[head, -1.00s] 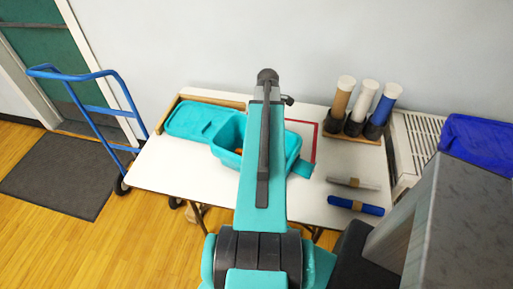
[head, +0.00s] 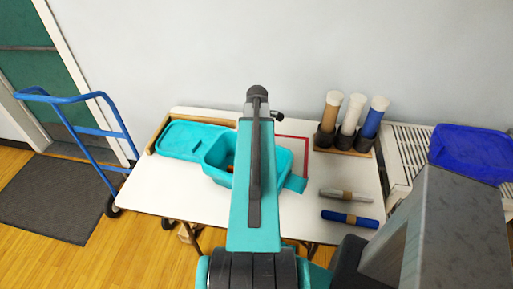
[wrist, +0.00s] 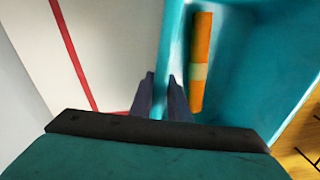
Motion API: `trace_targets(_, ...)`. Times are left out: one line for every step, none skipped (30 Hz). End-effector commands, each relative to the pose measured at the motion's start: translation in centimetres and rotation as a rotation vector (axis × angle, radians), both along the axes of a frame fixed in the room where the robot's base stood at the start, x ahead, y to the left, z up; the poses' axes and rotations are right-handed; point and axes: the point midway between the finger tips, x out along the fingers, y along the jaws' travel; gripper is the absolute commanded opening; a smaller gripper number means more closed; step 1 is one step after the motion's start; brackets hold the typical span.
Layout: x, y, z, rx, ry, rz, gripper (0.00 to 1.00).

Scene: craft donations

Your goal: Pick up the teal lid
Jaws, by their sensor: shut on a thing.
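The teal lid (head: 183,138) lies flat at the left end of the white table, beside an open teal box (head: 213,158). My arm covers part of the box in the head view and hides my gripper there. In the wrist view, my gripper (wrist: 161,98) has its two dark fingers on either side of the teal box's upright wall (wrist: 172,50), shut on it. An orange roll with a pale band (wrist: 202,65) lies inside the box, right of the fingers. The lid is not seen in the wrist view.
A red outline (head: 306,150) marks the table (head: 165,198) behind the box. Three upright rolls (head: 352,115) stand in a holder at back right. A grey roll (head: 346,196) and a blue roll (head: 350,218) lie in front. A blue hand truck (head: 95,132) stands left.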

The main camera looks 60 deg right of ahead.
Motion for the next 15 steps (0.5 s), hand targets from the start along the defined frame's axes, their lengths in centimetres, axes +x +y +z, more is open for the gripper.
trace_targets(0.0, -0.1, 0.2, -0.002, 0.000, 0.000, 0.00)
trace_targets(0.0, -0.1, 0.4, -0.003, -0.001, 0.000, 0.00)
trace_targets(0.0, -0.1, 0.7, -0.003, -0.001, 0.000, 0.00)
trace_targets(0.0, -0.1, 0.9, -0.003, -0.001, 0.000, 0.00)
trace_targets(0.0, -0.1, 1.1, -0.003, -0.001, 0.000, 0.00)
trace_targets(0.0, -0.1, 1.4, -0.003, -0.001, 0.000, 0.00)
trace_targets(0.0, -0.1, 1.7, -0.003, -0.001, 0.000, 0.00)
trace_targets(0.0, -0.1, 2.0, -0.003, -0.001, 0.000, 0.00)
trace_targets(0.0, -0.1, 2.4, -0.004, -0.001, 0.000, 0.00)
trace_targets(0.0, -0.1, 2.7, -0.003, -0.001, 0.000, 0.00)
trace_targets(0.0, -0.1, 3.1, -0.003, -0.001, 0.000, 0.00)
trace_targets(0.0, -0.1, 3.5, -0.004, -0.001, 0.000, 0.00)
trace_targets(0.0, -0.1, 3.9, -0.004, -0.001, 0.000, 0.00)
trace_targets(0.0, -0.1, 4.2, -0.003, -0.001, 0.000, 0.00)
trace_targets(0.0, -0.1, 4.7, -0.003, -0.001, 0.000, 0.00)
